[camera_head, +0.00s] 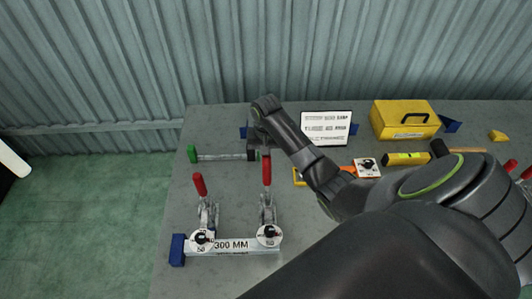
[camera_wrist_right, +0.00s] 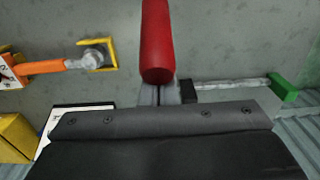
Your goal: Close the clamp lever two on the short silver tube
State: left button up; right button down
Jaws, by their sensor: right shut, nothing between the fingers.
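A short silver tube marked 300 MM (camera_head: 231,246) lies near the front left of the grey table, with a blue end block (camera_head: 177,250). Two toggle clamps stand along it, each with a round white disc. The left clamp has a red lever (camera_head: 200,185), which stands up and leans a little left. The right clamp has a red lever (camera_head: 267,171), which stands upright. My right gripper (camera_head: 262,146) is shut and empty, just behind the top of the right lever. In the right wrist view that red lever (camera_wrist_right: 157,42) is just ahead of the gripper. I cannot tell whether they touch.
Behind stand a green-ended clamp bar (camera_head: 221,157), a white sign (camera_head: 326,128) and a yellow toolbox (camera_head: 404,119). A yellow level (camera_head: 406,158) and an orange-handled tool (camera_wrist_right: 60,66) lie right. My right arm covers the table's front right.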

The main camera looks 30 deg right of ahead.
aim_at(267, 160)
jog(key=shift+s+a+r, duration=0.3)
jog(key=shift+s+a, duration=0.15)
jog(key=shift+s, duration=0.3)
jog(key=shift+s+a+r, duration=0.25)
jog(key=shift+s+a, duration=0.2)
jog(key=shift+s, duration=0.25)
jog(key=shift+s+a, duration=0.1)
